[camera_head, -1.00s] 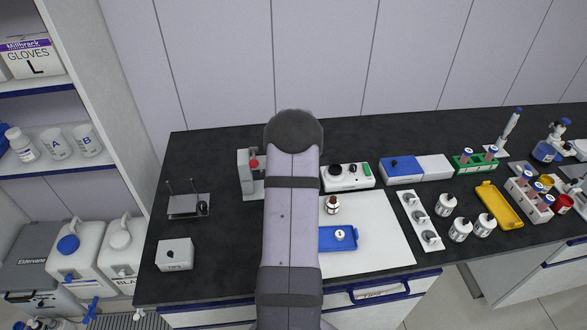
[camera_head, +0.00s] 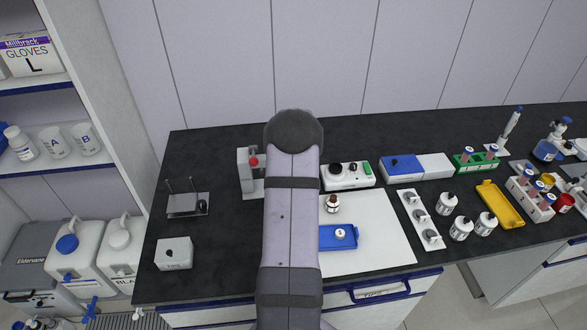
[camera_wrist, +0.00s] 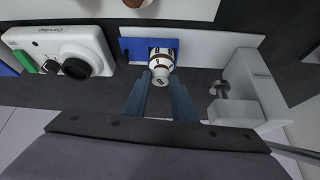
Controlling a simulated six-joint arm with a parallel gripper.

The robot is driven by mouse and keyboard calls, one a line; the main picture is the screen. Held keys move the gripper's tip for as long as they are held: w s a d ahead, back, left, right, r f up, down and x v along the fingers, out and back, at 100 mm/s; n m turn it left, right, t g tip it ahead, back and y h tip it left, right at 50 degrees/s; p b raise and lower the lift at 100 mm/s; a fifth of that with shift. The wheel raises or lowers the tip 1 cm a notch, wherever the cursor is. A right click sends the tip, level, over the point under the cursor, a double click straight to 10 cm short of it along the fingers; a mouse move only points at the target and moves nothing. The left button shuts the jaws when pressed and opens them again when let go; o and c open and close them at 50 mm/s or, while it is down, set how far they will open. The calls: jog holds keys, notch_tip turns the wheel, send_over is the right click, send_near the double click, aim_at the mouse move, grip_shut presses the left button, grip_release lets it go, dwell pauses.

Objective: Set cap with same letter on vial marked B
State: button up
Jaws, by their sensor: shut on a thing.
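In the wrist view my gripper (camera_wrist: 161,78) has its two blue-grey fingers closed around a small white round piece (camera_wrist: 161,67) with dark marks and a brownish band. I cannot read a letter on it or tell where cap ends and vial begins. It sits against a blue block (camera_wrist: 131,46) on a white plate; whether it rests there is unclear. In the head view my own arm hides my gripper and this spot. A brown vial (camera_head: 332,204) stands upright on the white mat. A white cap (camera_head: 340,232) with a dark mark lies in the blue tray (camera_head: 326,240).
A white device with a black knob (camera_wrist: 73,55) is left of my gripper in the wrist view. A white stand (camera_wrist: 245,100) is close on the right. The white mat (camera_head: 385,235) has free room on its right. White bottles (camera_head: 459,230) stand farther right.

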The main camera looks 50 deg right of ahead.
dwell(0.3)
jog(key=o, duration=1.5)
jog(key=shift+r, duration=0.1)
jog(key=shift+r+p, duration=2.25)
jog(key=shift+r, duration=1.15)
